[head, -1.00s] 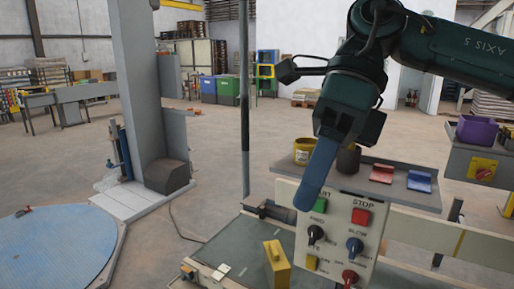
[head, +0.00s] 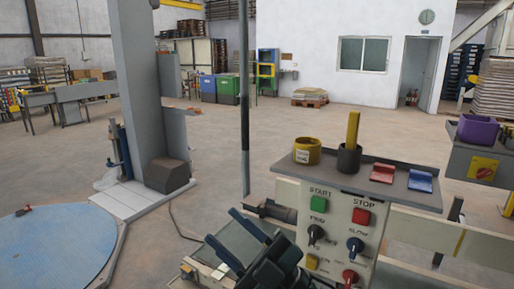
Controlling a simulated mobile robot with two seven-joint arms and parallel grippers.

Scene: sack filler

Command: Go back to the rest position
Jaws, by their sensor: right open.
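My right gripper (head: 221,226) is low in the head view, at the bottom middle, in front of and left of the control panel (head: 329,221). Its two dark fingers are spread apart and point up and left, with nothing between them. The rest of my right arm runs out of the bottom of the picture. My left gripper is not in view.
The panel has green START and red STOP buttons and several knobs. On the shelf (head: 336,180) above it stand a yellow tub (head: 307,151), a dark cup (head: 349,159) holding a yellow stick, and red (head: 382,173) and blue (head: 420,181) pieces. A blue round platform (head: 55,248) lies at left.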

